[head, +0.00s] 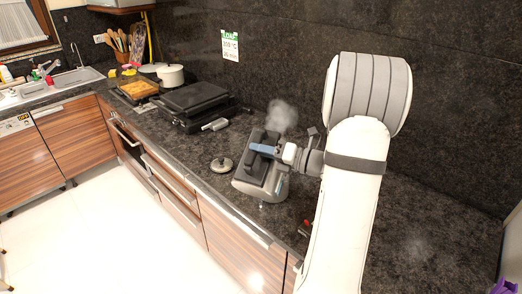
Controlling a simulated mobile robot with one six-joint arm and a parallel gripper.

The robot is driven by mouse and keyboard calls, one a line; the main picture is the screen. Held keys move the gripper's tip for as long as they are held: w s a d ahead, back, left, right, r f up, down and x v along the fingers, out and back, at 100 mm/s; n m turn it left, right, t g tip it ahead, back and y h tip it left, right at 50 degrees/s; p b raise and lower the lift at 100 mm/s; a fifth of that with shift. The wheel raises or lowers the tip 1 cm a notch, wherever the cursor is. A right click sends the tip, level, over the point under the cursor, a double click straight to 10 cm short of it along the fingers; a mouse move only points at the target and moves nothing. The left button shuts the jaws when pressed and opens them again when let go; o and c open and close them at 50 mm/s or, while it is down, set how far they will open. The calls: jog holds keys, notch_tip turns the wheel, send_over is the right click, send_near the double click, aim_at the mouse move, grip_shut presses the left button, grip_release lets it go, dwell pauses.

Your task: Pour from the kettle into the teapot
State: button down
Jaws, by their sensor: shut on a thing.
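The grey kettle (272,190) is at the front part of the dark counter, left of my arm. It looks tilted, and a puff of steam hangs just above it. My gripper (267,151) reaches in from the right and is shut on the kettle at its dark upper part. The fingertips are small and partly hidden. A round lid with a knob (221,165) lies on the counter left of the kettle. I cannot make out a separate teapot; it may be hidden by the kettle. No stream of liquid shows.
A black grill (195,98) stands behind and left of the kettle. Farther left are a pan with yellow-brown content (138,89), a white pot (171,75) and the sink (60,85). A small red item (305,228) is near the front edge. Counter right of my arm looks mostly clear.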

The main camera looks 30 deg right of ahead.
jog(key=shift+w+d+r+m, duration=0.1)
jog(key=shift+w+d+m, duration=0.3)
jog(key=shift+m, duration=0.3)
jog(key=shift+w+d+r+m, duration=0.1)
jog(key=shift+w+d+m, duration=0.2)
jog(key=shift+m, duration=0.4)
dwell(6.2)
jog(key=shift+s+f, duration=0.1)
jog(key=shift+f, duration=0.05)
